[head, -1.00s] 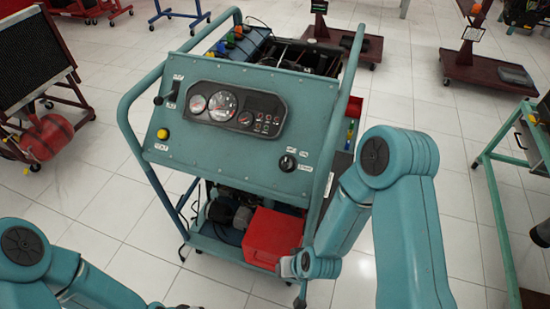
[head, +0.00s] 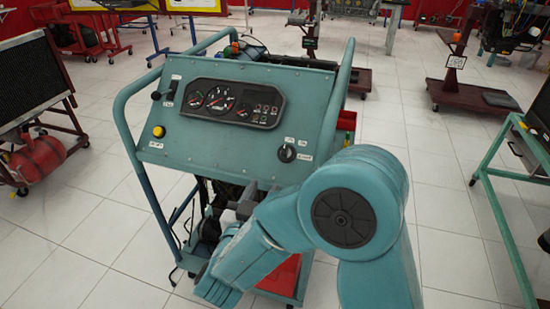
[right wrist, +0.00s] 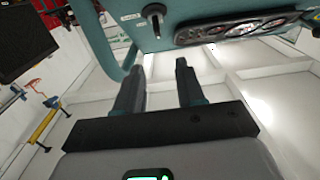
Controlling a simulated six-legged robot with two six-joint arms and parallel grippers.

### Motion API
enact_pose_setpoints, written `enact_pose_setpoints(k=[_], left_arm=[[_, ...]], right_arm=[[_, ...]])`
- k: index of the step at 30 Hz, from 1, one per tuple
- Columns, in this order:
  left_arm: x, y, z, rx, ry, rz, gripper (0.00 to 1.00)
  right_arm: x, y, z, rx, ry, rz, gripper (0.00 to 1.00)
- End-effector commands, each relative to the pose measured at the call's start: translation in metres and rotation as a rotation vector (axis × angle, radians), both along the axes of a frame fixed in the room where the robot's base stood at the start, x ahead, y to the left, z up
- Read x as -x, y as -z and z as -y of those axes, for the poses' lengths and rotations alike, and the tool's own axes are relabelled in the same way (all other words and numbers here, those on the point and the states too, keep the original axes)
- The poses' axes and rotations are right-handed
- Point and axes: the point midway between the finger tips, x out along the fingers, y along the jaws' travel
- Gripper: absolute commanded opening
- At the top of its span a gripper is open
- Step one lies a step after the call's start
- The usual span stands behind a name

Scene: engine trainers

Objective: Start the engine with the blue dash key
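The teal engine trainer's dash panel (head: 230,125) faces me, with a gauge cluster (head: 232,102) at its upper middle. A round black switch (head: 286,153) with small white labels sits at its lower right. I cannot make out a blue key in either view. My right gripper (head: 262,194) is in front of the trainer, below the panel. In the right wrist view its fingers (right wrist: 158,75) are apart with nothing between them, and the panel's gauges (right wrist: 240,28) are beyond them. My left gripper is out of view.
A black lever (head: 157,95) and a yellow button (head: 158,131) are on the panel's left side. Teal tube rails (head: 122,120) flank the panel. A red box (head: 285,275) is low on the trainer, partly hidden by my arm. A green-framed table (head: 500,172) stands at right.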

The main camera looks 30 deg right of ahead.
Motion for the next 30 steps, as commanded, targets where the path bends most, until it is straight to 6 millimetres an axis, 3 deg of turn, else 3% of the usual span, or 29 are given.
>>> enact_pose_setpoints(k=[18, 24, 30], left_arm=[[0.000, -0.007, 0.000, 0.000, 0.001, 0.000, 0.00], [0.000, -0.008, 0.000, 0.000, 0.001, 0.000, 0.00], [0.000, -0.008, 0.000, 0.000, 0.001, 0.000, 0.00]], right_arm=[[-0.083, 0.000, 0.104, -0.002, 0.008, -0.001, 0.38], [-0.098, 0.000, 0.121, -0.002, 0.004, -0.002, 0.38], [-0.102, 0.000, 0.123, -0.002, 0.001, -0.001, 0.38]])
